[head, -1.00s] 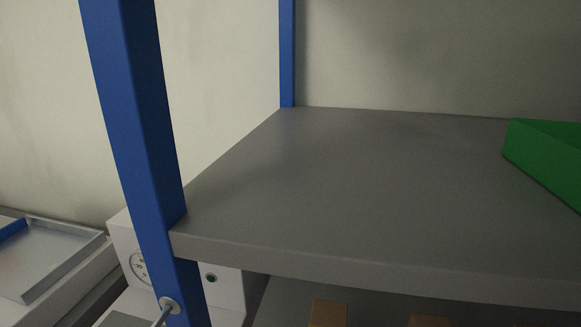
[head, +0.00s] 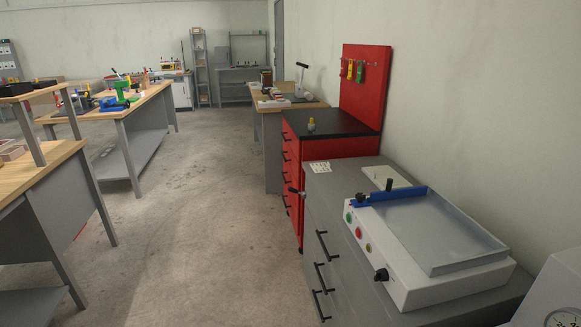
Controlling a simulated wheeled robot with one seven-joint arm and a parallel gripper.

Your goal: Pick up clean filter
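I cannot make out anything as the clean filter in the head view. My gripper is not in view. A small bottle-like thing with a yellow top (head: 311,124) stands on the red cabinet, too small to tell what it is. A pale flat piece (head: 386,177) lies on the grey cabinet behind the white machine. Several small things on the far benches are too small to name.
A grey drawer cabinet (head: 318,200) at right carries a white machine (head: 408,283) with a metal tray (head: 440,235). Behind it stand a red cabinet (head: 330,150) and red tool panel (head: 365,95). Workbenches (head: 55,150) line the left. The floor (head: 200,220) between is clear.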

